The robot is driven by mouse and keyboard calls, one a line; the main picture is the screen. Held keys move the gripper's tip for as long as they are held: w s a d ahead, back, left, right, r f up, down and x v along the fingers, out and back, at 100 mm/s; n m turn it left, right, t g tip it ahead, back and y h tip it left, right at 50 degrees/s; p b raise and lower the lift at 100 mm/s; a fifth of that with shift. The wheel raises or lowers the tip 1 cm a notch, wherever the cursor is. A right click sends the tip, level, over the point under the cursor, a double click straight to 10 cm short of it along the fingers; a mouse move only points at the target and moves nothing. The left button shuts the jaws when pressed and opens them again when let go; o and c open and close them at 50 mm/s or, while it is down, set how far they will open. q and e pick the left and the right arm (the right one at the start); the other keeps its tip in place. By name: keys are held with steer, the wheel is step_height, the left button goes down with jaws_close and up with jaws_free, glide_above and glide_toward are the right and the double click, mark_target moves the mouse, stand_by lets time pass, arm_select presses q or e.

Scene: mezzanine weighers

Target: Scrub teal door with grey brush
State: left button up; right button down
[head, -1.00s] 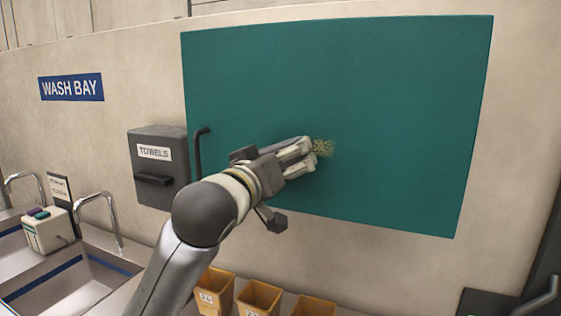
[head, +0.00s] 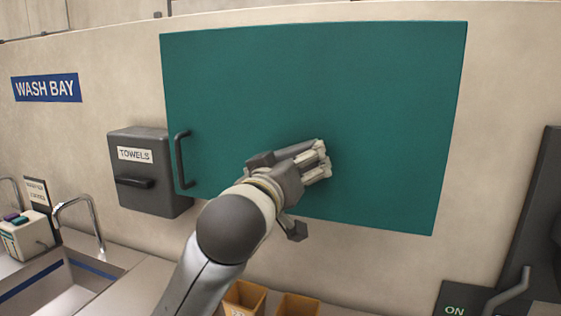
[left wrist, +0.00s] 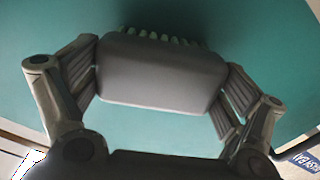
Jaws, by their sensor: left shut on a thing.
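The teal door (head: 370,90) is a flat panel on the wall with a dark handle (head: 181,160) at its left edge. My left gripper (head: 322,160) is in front of the lower middle of the door. In the left wrist view, my left gripper is shut on the grey brush (left wrist: 160,72), one finger at each end of its block. The pale bristles (left wrist: 160,38) point toward the teal surface; their tips are in shadow, so I cannot tell if they touch. The gripper hides the brush in the head view. No dirt patch shows on the door. My right gripper is out of view.
A grey towel dispenser (head: 150,180) hangs left of the door. A sink with a tap (head: 82,215) and a white box (head: 24,236) are at lower left. Yellow bins (head: 243,298) stand below the door. Dark equipment (head: 535,235) is at the right.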

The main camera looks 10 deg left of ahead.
arm_select(q)
steer(key=shift+s+d, duration=0.2)
steer(key=shift+d, duration=0.85)
steer(key=shift+s+d, duration=0.2)
steer(key=shift+d, duration=0.85)
steer(key=shift+s+d, duration=0.2)
steer(key=shift+d, duration=0.85)
steer(key=shift+p, duration=0.4)
steer(key=shift+a, duration=0.1)
steer(key=shift+a, duration=0.1)
steer(key=shift+w+a+p, duration=0.15)
steer(key=shift+w+a, duration=0.05)
steer(key=shift+a, duration=0.8)
steer(key=shift+w+a+p, duration=0.15)
steer(key=shift+w+a, duration=0.05)
steer(key=shift+a, duration=0.8)
steer(key=shift+w+a+p, duration=0.25)
steer(key=shift+a+p, duration=0.1)
steer(key=shift+a, duration=0.85)
steer(key=shift+w+a+p, duration=0.25)
steer(key=shift+a+p, duration=0.05)
steer(key=shift+a, duration=0.9)
steer(key=shift+w+a+p, duration=0.15)
steer(key=shift+a, duration=0.6)
steer(key=shift+w+a+p, duration=0.15)
steer(key=shift+a, duration=0.55)
steer(key=shift+s, duration=0.15)
